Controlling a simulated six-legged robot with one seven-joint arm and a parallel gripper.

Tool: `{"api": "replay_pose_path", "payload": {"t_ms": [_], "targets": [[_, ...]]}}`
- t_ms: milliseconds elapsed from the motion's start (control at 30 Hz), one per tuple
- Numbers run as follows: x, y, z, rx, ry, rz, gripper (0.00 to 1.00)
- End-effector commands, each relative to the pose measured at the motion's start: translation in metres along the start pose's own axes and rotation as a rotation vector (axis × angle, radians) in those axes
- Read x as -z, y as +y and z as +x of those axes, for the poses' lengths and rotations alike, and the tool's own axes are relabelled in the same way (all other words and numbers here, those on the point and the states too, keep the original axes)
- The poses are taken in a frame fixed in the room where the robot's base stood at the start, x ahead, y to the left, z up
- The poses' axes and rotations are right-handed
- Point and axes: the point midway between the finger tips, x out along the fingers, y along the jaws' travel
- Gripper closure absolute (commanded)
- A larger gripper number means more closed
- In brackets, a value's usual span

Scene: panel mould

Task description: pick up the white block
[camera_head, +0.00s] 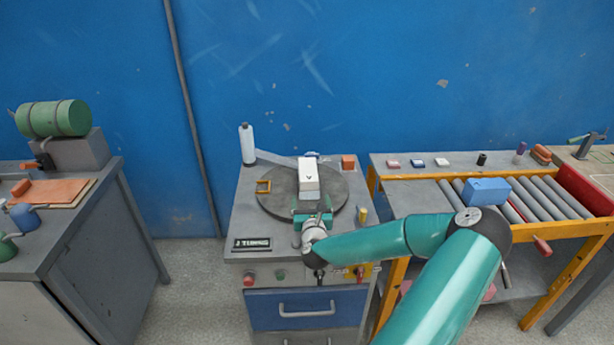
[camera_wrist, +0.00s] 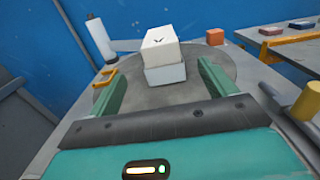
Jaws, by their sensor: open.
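The white block (camera_head: 308,175) stands on the dark round turntable (camera_head: 273,197) of the grey cabinet. It has a small dark mark on its top. In the wrist view the white block (camera_wrist: 161,47) sits beyond my fingertips, roughly midway between them, with a slightly greyer lower part. My gripper (camera_head: 312,207) is open and empty, just on the near side of the block. In the wrist view my gripper (camera_wrist: 163,75) shows its two green fingers spread apart, pointing towards the block. The head view hides the block's lower near side behind my gripper.
A white cylinder (camera_head: 247,144) stands at the turntable's back left, with a grey bar running from it behind the block. A yellow frame (camera_head: 263,186), an orange block (camera_head: 348,162) and a yellow cylinder (camera_head: 362,215) sit around it. A roller conveyor (camera_head: 547,193) with a blue block (camera_head: 488,191) is right.

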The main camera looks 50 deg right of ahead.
Motion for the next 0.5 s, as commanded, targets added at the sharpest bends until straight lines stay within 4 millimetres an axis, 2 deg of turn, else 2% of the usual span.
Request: {"api": "replay_pose_path", "payload": {"t_ms": [133,400,500], "targets": [[0.0,-0.001,0.014,0.004,-0.003,0.002,0.16],[0.0,-0.001,0.062,0.002,-0.002,0.0,0.16],[0.0,-0.001,0.074,0.002,-0.001,0.001,0.16]]}}
